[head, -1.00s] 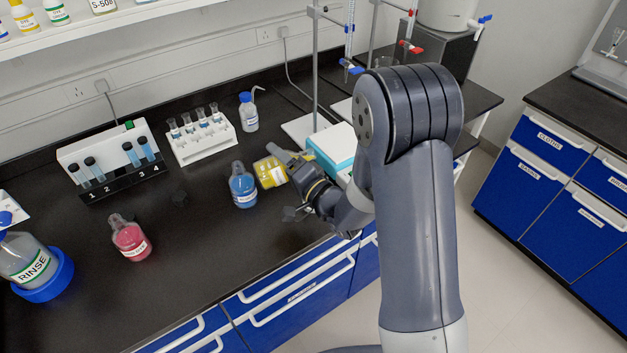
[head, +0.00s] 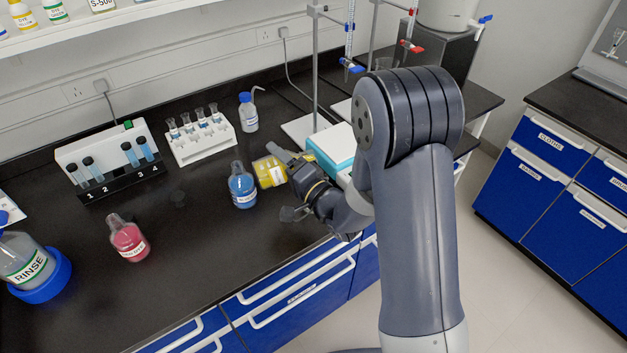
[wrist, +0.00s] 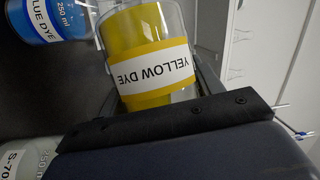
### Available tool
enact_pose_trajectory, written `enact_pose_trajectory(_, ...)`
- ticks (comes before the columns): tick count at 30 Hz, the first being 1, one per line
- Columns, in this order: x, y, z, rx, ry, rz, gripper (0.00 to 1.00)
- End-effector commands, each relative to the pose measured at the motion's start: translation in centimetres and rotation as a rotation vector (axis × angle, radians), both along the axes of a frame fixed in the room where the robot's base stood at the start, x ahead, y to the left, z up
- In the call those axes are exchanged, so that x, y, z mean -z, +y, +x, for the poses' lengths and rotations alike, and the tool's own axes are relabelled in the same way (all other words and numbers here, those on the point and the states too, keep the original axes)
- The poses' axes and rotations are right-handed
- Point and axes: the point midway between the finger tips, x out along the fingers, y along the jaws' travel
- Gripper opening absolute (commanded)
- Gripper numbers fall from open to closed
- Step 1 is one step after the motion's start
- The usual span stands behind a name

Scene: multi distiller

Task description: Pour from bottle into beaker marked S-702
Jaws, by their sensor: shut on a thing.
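My gripper (head: 284,168) is shut on the yellow dye bottle (head: 268,173), holding it over the black bench just right of the blue dye bottle. In the wrist view the yellow bottle (wrist: 150,62) fills the space between the fingers, its label reading YELLOW DYE upside down. Its mouth is hidden, and I cannot see any liquid leaving it. A clear beaker (wrist: 30,158) with a partly cut-off mark reading "S-70" lies at the lower left of the wrist view. Its last digit is out of sight, and my gripper covers part of it.
The blue dye bottle (head: 242,186) stands close to the left of the yellow one. A red dye bottle (head: 129,238) and a rinse bottle (head: 26,262) stand further left. A tube rack (head: 200,140), a wash bottle (head: 248,113) and a stand (head: 315,75) are behind. Bench between red and blue is mostly clear.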

Motion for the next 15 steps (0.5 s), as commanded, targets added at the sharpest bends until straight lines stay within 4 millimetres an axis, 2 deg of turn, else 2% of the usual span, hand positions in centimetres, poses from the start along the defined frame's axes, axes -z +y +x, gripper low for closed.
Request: enact_pose_trajectory(15, -0.26, 0.01, 0.02, 0.0, 0.007, 0.029, 0.25)
